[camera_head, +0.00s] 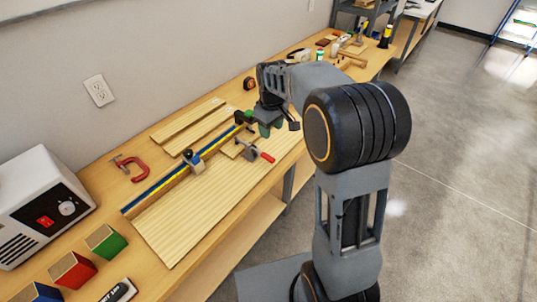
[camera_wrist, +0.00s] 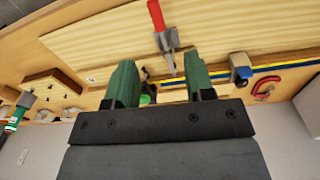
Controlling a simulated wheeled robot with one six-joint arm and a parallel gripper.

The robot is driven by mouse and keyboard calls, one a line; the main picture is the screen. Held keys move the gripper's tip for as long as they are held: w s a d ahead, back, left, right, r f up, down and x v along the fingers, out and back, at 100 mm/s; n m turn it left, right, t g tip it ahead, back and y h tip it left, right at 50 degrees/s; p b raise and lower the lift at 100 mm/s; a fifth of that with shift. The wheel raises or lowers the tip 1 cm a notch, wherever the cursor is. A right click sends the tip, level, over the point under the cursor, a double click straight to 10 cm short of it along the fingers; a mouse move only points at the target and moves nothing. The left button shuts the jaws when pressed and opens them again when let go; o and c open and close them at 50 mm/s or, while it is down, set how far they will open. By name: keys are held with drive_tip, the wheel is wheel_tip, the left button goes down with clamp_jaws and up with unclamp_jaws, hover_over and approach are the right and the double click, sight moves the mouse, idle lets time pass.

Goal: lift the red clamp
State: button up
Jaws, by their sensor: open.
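The red clamp (camera_head: 130,167) is a C-shaped clamp lying on the wooden bench near the wall, left of the long blue and yellow bar. It also shows at the right of the wrist view (camera_wrist: 268,88), outside the space between my fingers. My gripper (camera_head: 264,124) is over the bench beyond and to the right of the clamp, well apart from it. In the wrist view, its two green fingers (camera_wrist: 161,68) are spread, with no object held between them.
A grey toggle clamp with a red handle (camera_head: 255,153) is close to my gripper. The blue and yellow bar (camera_head: 160,191) and wooden boards (camera_head: 200,205) cover the middle bench. A white box (camera_head: 38,205) and colored bins (camera_head: 105,242) stand at the near left.

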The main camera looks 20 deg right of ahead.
sight(268, 157)
drive_tip(key=shift+n+g, duration=0.3)
drive_tip(key=shift+n, duration=0.2)
drive_tip(key=w+f, duration=0.1)
drive_tip(key=f, duration=0.4)
drive_tip(key=w+f, duration=0.1)
drive_tip(key=f, duration=0.4)
drive_tip(key=w+f+p, duration=0.1)
drive_tip(key=f, duration=0.5)
drive_tip(key=shift+f, duration=0.1)
drive_tip(key=shift+c, duration=0.4)
clamp_jaws()
